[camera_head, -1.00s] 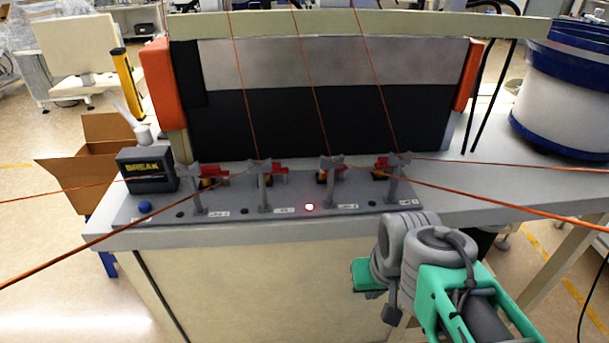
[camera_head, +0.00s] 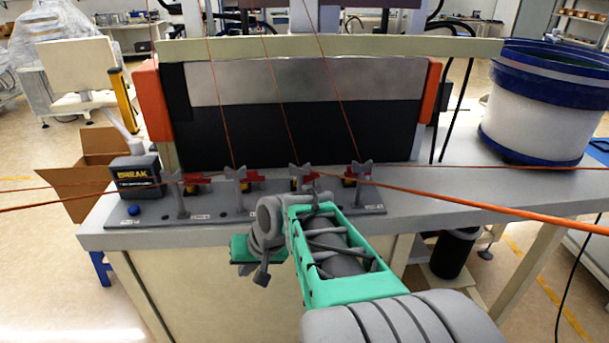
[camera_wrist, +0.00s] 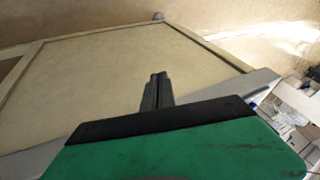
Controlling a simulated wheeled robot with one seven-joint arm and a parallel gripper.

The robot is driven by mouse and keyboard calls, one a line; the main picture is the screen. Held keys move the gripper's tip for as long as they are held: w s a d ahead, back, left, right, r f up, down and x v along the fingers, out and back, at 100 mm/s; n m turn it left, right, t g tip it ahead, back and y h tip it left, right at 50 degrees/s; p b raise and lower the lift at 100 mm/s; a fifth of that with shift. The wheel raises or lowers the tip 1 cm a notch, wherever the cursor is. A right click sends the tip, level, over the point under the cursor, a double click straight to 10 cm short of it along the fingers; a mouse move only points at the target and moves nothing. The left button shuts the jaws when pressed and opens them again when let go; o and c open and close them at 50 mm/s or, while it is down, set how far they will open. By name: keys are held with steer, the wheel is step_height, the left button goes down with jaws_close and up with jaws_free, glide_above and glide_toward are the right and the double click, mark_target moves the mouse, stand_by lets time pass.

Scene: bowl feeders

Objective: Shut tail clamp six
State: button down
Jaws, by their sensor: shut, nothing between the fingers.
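Several red clamps stand behind grey forked posts on a grey plate (camera_head: 150,217) at the table's front. I see a red clamp at the left (camera_head: 197,179), one left of the middle (camera_head: 252,176), one near the middle (camera_head: 310,181) and one at the right (camera_head: 351,171), partly behind its post. The labels are too small to read, so I cannot tell which is six. My gripper (camera_wrist: 157,92) is shut and empty in the wrist view, over the table's pale front panel. In the head view my arm reaches in front of the plate, hiding part of it.
Thin orange cords (camera_head: 440,192) cross over the posts and run out to both sides. A black box marked BREAK (camera_head: 136,178) and a blue button (camera_head: 134,211) are at the left. A white and blue bowl feeder (camera_head: 535,115) stands at the right. The right tabletop is mostly clear.

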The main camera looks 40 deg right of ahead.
steer(key=w+d+r+m+t+p, duration=0.1)
steer(key=d+r+m+t, duration=0.15)
steer(key=d, duration=0.35)
steer(key=w+d+r+m+t+p, duration=0.1)
steer(key=d+m, duration=0.2)
steer(key=d, duration=0.3)
steer(key=m+t+h+p, duration=0.2)
steer(key=m+t, duration=0.4)
steer(key=m, duration=0.2)
glide_toward(306, 177)
steer(key=p+x, duration=0.3)
steer(key=x, duration=0.3)
steer(key=shift+w+f, duration=0.1)
steer(key=shift+w, duration=0.1)
